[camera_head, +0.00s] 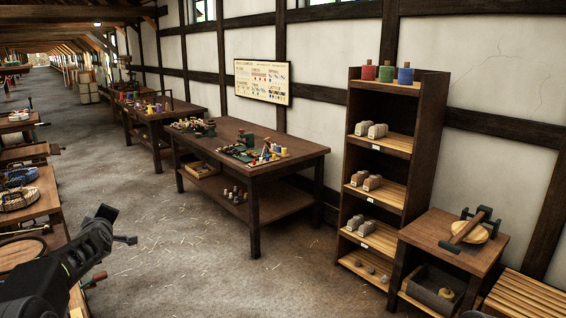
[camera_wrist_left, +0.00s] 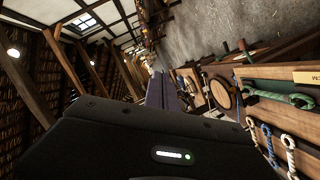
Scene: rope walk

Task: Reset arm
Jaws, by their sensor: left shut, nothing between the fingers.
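My left arm (camera_head: 62,272) comes in from the lower left in the head view, raised beside the benches on the left. My left gripper (camera_wrist_left: 161,90) shows in the left wrist view with its two dark fingers together, shut and empty. It is in the air, apart from any object. My right gripper is not in view.
Benches with coiled ropes (camera_head: 20,198) line the left side, close to my left arm. A long table (camera_head: 262,172) with small coloured items, a shelf (camera_head: 428,150) with spools and blocks, and a low stand (camera_head: 440,229) are along the right wall. The floor (camera_head: 190,255) between is clear.

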